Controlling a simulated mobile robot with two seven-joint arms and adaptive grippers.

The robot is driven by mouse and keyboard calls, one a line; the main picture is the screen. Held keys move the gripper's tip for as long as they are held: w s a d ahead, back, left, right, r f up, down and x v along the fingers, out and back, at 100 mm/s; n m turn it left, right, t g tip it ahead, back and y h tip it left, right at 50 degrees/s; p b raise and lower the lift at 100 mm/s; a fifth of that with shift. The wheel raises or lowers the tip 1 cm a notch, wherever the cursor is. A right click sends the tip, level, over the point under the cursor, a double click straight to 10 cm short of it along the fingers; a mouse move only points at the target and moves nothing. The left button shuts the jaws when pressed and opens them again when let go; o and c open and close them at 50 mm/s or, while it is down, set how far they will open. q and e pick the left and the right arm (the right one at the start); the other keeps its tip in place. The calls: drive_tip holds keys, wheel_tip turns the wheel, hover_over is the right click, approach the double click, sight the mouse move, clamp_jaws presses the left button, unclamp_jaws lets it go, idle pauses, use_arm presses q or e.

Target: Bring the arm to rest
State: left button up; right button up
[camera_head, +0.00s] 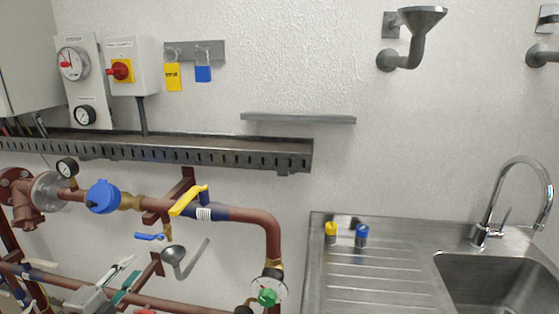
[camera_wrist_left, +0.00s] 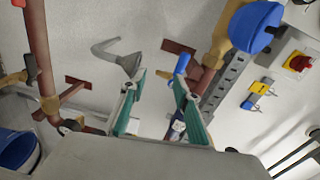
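My left gripper (camera_head: 122,275) shows at the lower left in the head view, in front of the brown pipework. In the left wrist view, its two teal-padded fingers stand apart with nothing between them, so the gripper (camera_wrist_left: 156,90) is open and empty. Beyond the fingertips in that view are a grey funnel (camera_wrist_left: 128,62) and a blue lever (camera_wrist_left: 182,64). I cannot tell how far the fingers are from them. My right gripper is in neither view.
Brown pipes (camera_head: 240,214) carry a blue-capped fitting (camera_head: 102,197) and a yellow lever (camera_head: 188,200). A cable tray (camera_head: 220,155) crosses the wall above. At right, a steel sink unit (camera_head: 375,290) bears yellow (camera_head: 331,232) and blue (camera_head: 362,236) small items. The wall between is free.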

use_arm(q)
drive_tip(key=s+d+f+n+g+h, duration=0.1)
drive_tip(key=s+d+f+n+g, duration=0.5)
drive_tip(key=s+d+f+n, duration=0.7)
drive_tip(key=s+d+f, duration=1.1)
drive_tip(key=f, duration=0.1)
drive_tip(key=shift+s+d+g+h, duration=0.2)
drive_tip(key=shift+d+g+h, duration=0.1)
drive_tip(key=shift+d, duration=0.05)
